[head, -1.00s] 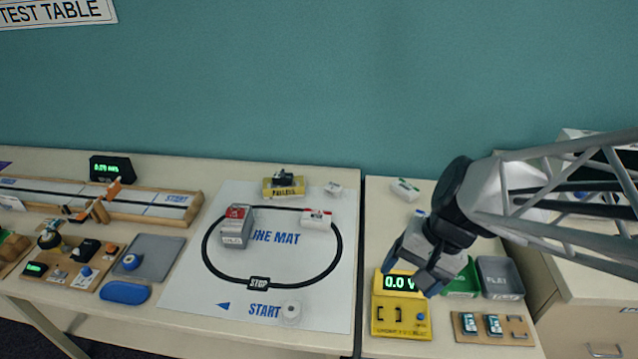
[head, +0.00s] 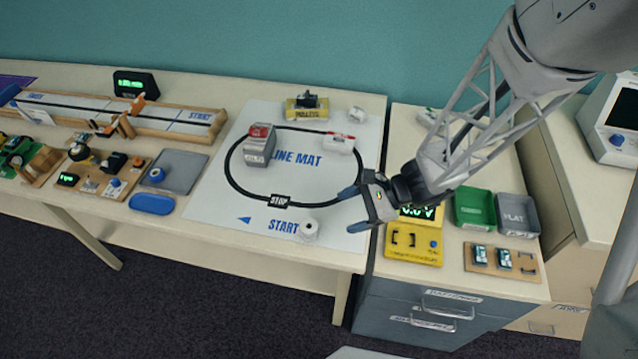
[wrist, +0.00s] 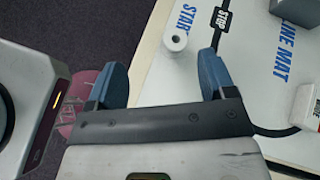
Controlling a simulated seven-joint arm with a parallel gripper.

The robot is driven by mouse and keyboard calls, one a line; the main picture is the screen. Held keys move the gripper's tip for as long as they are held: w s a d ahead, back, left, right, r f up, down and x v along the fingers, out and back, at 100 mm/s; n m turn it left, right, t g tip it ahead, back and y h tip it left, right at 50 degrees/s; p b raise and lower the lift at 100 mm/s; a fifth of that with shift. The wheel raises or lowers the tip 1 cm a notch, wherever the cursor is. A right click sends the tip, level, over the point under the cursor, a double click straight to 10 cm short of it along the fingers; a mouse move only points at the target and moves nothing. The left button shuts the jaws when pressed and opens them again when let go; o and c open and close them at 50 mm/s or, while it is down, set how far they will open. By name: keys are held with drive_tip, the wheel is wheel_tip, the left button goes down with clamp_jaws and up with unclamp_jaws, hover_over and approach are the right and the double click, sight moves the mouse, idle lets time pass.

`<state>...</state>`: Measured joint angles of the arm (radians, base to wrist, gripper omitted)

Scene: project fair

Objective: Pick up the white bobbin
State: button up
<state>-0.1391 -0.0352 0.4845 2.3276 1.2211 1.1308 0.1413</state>
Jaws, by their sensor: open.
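The white bobbin (head: 309,230) stands on the line mat (head: 215,215), just right of the START lettering near the table's front edge. In the wrist view the bobbin (wrist: 175,40) shows upright, with a dark hole in its top, beyond the gap between the fingers and nearer the right one. My gripper (head: 345,208) is open and empty, to the right of the bobbin and apart from it. In the wrist view my gripper (wrist: 162,80) has its two blue fingers spread wide.
A grey and red block (head: 259,147) and a white and red piece (head: 340,143) stand on the mat's loop. A yellow meter (head: 414,245) and green (head: 474,227) and grey bins stand on the right table. The mat around the bobbin is clear.

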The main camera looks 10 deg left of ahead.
sight(314, 226)
drive_tip(key=a+f+m, duration=0.1)
drive_tip(key=f, duration=0.1)
drive_tip(key=w+a+f+m+t+y, duration=0.1)
drive_tip(key=f+m, duration=0.1)
drive_tip(key=f, duration=0.1)
drive_tip(key=a+f+m+y, duration=0.1)
drive_tip(key=f, duration=0.2)
drive_tip(key=shift+w+m+t, duration=0.2)
drive_tip(key=shift+m+t, duration=0.1)
drive_tip(key=shift+m, duration=0.1)
drive_tip(key=shift+a, duration=0.15)
drive_tip(key=shift+x, duration=1.2)
drive_tip(key=shift+a+f, duration=0.1)
drive_tip(key=shift+a, duration=0.05)
drive_tip(key=shift+x, duration=2.45)
drive_tip(key=shift+s, duration=0.15)
drive_tip(key=c, duration=1)
